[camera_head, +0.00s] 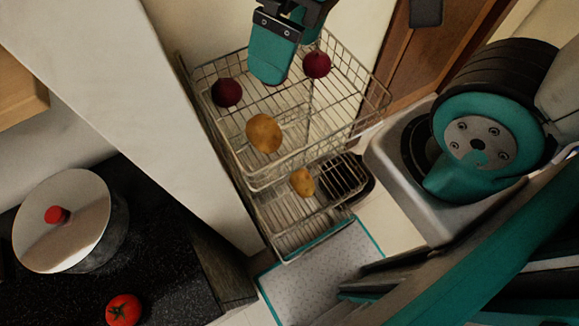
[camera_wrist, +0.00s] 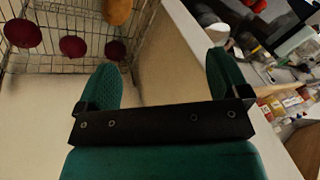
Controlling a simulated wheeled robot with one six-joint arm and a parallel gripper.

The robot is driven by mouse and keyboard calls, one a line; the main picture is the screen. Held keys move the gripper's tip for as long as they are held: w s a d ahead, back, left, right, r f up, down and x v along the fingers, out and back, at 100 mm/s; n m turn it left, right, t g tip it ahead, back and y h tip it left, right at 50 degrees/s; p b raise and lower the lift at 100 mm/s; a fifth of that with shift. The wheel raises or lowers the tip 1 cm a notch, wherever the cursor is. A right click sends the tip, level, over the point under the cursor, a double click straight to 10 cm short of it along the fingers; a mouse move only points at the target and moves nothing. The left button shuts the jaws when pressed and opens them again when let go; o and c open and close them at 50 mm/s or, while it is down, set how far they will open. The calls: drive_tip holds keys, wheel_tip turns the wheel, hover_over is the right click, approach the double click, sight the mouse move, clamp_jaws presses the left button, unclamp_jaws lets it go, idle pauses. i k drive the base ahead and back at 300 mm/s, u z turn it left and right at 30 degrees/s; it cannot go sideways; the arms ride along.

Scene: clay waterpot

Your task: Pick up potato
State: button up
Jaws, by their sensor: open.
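A brown potato (camera_head: 264,133) lies in the upper basket of a wire rack (camera_head: 262,180) in the head view. A smaller potato (camera_head: 302,182) lies on the lower level, nearer to me. Two dark red round vegetables, a left one (camera_head: 226,92) and a right one (camera_head: 316,65), are in the upper basket. My gripper (camera_head: 275,75) is over the back of the upper basket, behind the potato and apart from it. In the wrist view my gripper (camera_wrist: 165,90) is open with nothing between its fingers; a brown potato (camera_wrist: 118,10) shows at the top edge.
Thin wire walls surround the basket. A pale wall edge (camera_head: 150,100) stands to its left. A dark counter (camera_head: 170,260) holds a lidded pot (camera_head: 75,225) and a tomato (camera_head: 124,309). A wooden door (camera_head: 425,55) is behind at right. A grey mat (camera_head: 325,270) lies on the floor.

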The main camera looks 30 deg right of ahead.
sight(263, 131)
drive_tip(key=z, duration=0.7)
drive_tip(key=k, duration=0.65)
drive_tip(key=u, duration=0.15)
